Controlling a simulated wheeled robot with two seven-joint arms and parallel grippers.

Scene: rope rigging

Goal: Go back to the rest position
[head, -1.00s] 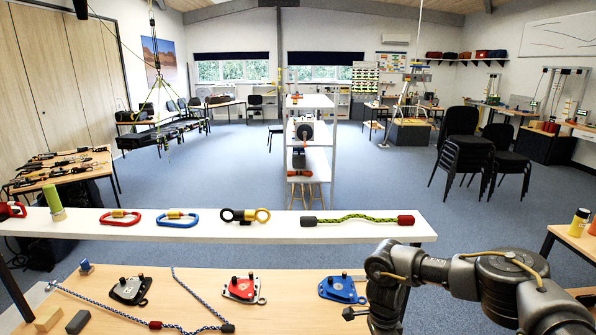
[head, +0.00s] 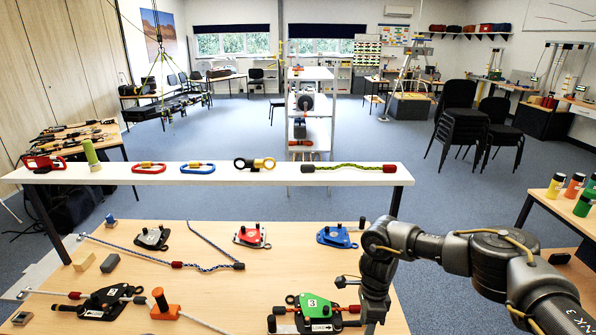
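My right arm comes in from the right, and its gripper (head: 372,318) hangs at the right part of the wooden table (head: 250,258). The dark fingers are small and partly hidden by the wrist, so I cannot tell whether they are open or shut. It is close to a green device marked 3 (head: 314,306), and I cannot tell whether they touch. My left gripper is not in view.
A white shelf (head: 220,176) carrying carabiners and a short rope runs behind the table. The table holds a black device (head: 152,238), a red device (head: 251,236), a blue device (head: 337,236), ropes and an orange block (head: 164,305). Bottles (head: 573,185) stand at the right.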

